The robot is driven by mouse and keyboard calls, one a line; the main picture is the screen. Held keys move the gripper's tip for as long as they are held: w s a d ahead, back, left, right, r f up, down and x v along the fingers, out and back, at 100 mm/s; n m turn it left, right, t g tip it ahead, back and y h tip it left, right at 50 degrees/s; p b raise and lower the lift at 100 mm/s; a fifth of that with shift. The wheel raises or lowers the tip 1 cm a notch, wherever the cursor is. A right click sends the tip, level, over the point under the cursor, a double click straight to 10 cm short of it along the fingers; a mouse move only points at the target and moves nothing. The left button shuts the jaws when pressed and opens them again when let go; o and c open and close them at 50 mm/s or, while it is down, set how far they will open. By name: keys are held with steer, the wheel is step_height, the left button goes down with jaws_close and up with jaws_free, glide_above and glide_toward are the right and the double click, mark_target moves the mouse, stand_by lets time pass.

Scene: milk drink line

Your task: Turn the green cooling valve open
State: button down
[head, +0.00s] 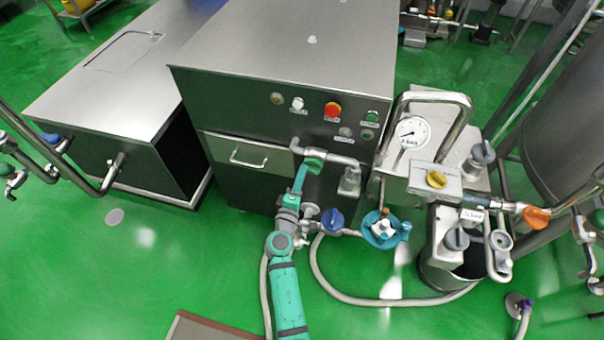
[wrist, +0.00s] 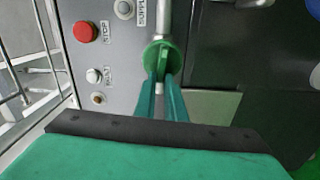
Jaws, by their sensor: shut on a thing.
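The green cooling valve (head: 315,164) sits on a steel pipe at the front of the steel cabinet. In the wrist view it is a round green knob (wrist: 160,47) with a raised grip bar, and the bar runs roughly in line with the pipe. My gripper (head: 304,172) reaches up to the valve from below. In the wrist view its two teal fingers (wrist: 163,78) are shut on the bar, one on each side. The fingers hide part of the knob's lower side.
The cabinet (head: 290,50) carries a red stop button (head: 333,111) and other buttons. To the right stand a pressure gauge (head: 411,132), a yellow valve (head: 437,179) and an orange valve (head: 536,216). A blue valve (head: 333,219) and a hose (head: 345,294) lie close beside my arm.

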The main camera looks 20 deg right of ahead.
steer(key=shift+f+n, duration=0.2)
steer(key=shift+n, duration=0.4)
steer(key=c, duration=1.8)
jaws_free()
steer(key=v, duration=1.1)
